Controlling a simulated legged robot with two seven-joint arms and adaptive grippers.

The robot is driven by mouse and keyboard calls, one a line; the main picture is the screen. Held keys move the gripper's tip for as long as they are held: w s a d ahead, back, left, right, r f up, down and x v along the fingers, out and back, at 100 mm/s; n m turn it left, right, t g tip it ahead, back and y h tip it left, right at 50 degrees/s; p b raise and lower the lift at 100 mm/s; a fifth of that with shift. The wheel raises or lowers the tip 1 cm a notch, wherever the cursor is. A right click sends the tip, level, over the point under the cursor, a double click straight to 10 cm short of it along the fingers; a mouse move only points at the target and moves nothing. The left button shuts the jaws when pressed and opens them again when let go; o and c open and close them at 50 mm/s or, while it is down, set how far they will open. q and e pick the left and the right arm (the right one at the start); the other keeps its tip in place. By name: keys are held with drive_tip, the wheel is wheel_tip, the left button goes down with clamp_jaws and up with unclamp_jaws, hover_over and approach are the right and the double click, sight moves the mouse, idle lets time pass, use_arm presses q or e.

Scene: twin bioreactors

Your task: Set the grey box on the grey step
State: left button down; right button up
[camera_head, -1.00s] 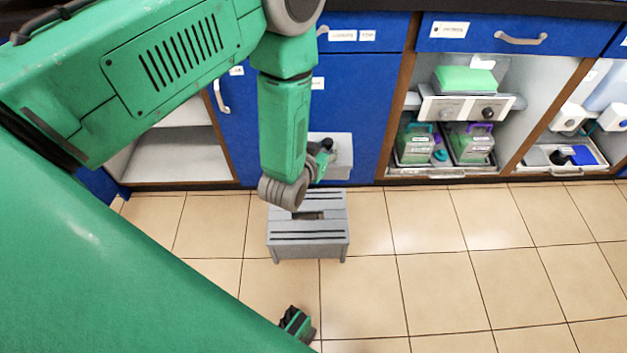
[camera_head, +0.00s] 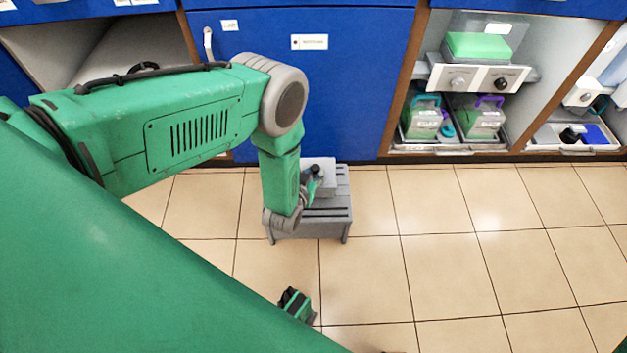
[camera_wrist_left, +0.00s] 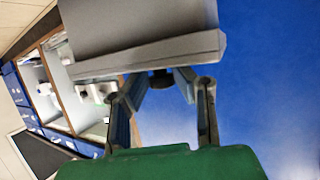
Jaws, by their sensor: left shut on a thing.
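The grey box (camera_head: 320,168) is a light grey block. In the head view it appears over the back part of the grey step (camera_head: 322,217), partly behind my left gripper (camera_head: 312,180). The step is a slatted stool standing on the tiled floor before the blue cabinet. I cannot tell whether the box's underside touches the step. My right gripper is not in view.
A blue cabinet door (camera_head: 320,85) stands just behind the step. Open shelves to the right hold a device with a green top (camera_head: 478,46) and containers in a tray (camera_head: 450,143). The tiled floor (camera_head: 450,270) right of the step is clear.

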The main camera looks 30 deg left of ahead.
sight(314, 178)
use_arm(q)
wheel_tip(314, 178, down, 3)
drive_tip(key=shift+b, duration=0.7)
drive_tip(key=shift+d, duration=0.2)
drive_tip(key=shift+d+r, duration=0.1)
drive_tip(key=shift+d, duration=0.05)
drive_tip(key=c, duration=1.3)
unclamp_jaws()
drive_tip(key=shift+f, duration=0.2)
drive_tip(key=shift+c, duration=0.2)
drive_tip(key=shift+a, duration=0.25)
